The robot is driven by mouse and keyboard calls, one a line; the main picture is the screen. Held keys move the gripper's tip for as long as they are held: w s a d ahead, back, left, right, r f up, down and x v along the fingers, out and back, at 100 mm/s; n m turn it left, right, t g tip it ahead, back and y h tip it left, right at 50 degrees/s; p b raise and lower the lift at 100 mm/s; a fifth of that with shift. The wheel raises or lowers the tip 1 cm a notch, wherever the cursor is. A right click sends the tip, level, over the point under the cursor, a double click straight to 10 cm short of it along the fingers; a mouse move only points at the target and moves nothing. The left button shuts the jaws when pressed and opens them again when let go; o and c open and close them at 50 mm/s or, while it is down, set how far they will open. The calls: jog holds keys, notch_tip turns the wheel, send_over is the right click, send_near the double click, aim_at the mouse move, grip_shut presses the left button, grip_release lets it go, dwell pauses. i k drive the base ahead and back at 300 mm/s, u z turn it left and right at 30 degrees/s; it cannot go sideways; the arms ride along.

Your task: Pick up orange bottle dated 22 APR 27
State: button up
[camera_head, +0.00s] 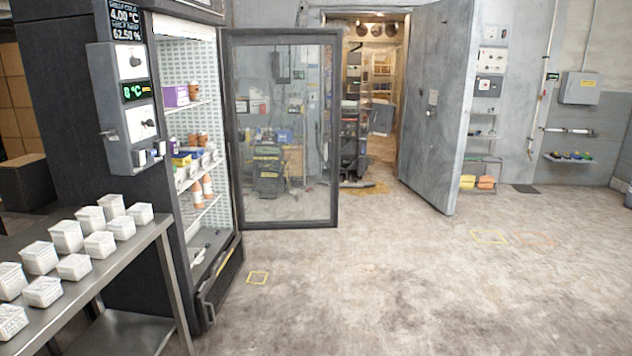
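A tall dark fridge stands at the left with its glass door (280,130) swung open to the right. Inside, small orange bottles (192,140) stand on a middle shelf (196,176), beside blue, yellow and white boxes. More orange-and-white bottles (196,194) stand on the shelf below. The labels are too small to read, so I cannot tell which bottle is dated 22 APR 27. My gripper is not in view.
A metal table (118,262) with several white tubs (66,236) stands at the front left, close to the fridge. A purple box (176,96) sits on an upper shelf. A heavy grey door (436,105) stands open at the back. The concrete floor (400,275) is clear.

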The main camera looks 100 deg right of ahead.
aim_at(207, 180)
jog(key=z, duration=0.15)
jog(key=k, duration=0.4)
jog(key=z, duration=2)
jog(key=i, duration=0.75)
jog(key=z, duration=0.85)
jog(key=i, duration=1.8)
jog(key=u, duration=0.4)
